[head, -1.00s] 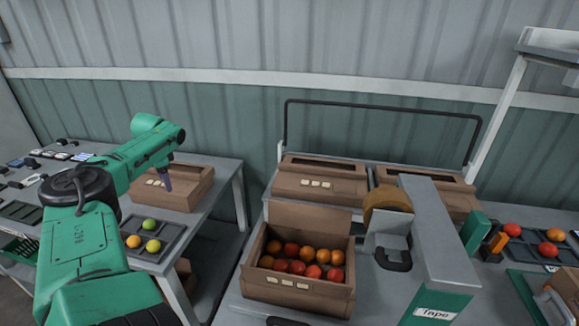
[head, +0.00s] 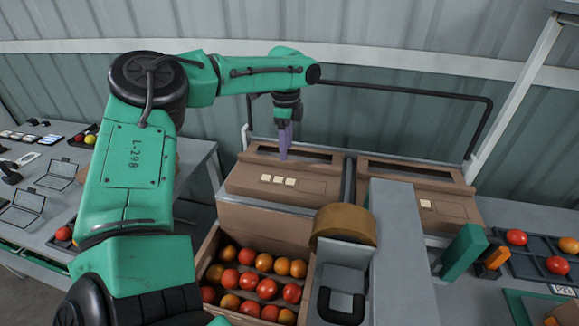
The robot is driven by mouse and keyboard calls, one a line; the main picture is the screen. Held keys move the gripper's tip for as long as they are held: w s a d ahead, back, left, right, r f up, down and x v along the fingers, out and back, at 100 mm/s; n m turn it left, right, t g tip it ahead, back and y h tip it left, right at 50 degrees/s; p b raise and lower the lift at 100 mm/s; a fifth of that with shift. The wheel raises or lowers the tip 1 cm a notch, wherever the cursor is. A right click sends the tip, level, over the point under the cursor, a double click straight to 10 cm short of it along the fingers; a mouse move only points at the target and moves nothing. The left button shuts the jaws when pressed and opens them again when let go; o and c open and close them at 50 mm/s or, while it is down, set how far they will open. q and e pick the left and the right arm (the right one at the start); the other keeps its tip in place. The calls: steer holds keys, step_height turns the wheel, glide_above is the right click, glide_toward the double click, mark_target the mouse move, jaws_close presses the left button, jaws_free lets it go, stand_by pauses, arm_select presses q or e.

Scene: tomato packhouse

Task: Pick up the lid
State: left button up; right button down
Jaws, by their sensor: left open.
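My left gripper (head: 285,150), with purple fingers, is open and points down over the back left brown carton piece (head: 246,183), near its dark slot. I cannot tell whether its fingertips touch the cardboard. This piece has several pale labels on its front and may be the lid or a closed box. A similar brown piece (head: 400,199) lies to its right. In front stands an open carton (head: 207,256) of red and orange tomatoes, with its flap (head: 262,222) raised at the back. My right gripper is not in view.
A grey tape dispenser (head: 395,240) with a brown tape roll (head: 343,226) stands right of the open carton. A black rail (head: 410,90) runs behind the cartons. A dark tray (head: 530,250) with tomatoes lies at the right. My left arm hides part of the left table.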

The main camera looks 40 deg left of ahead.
mark_target(288, 169)
arm_select(q)
steer(key=f, duration=0.2)
steer(key=f+p, duration=0.1)
steer(key=f, duration=0.1)
steer(key=shift+s+a+f, duration=0.1)
steer(key=shift+a+f, duration=0.05)
steer(key=shift+a, duration=0.05)
steer(key=c, duration=0.3)
steer(key=shift+d+f, duration=0.1)
jaws_close()
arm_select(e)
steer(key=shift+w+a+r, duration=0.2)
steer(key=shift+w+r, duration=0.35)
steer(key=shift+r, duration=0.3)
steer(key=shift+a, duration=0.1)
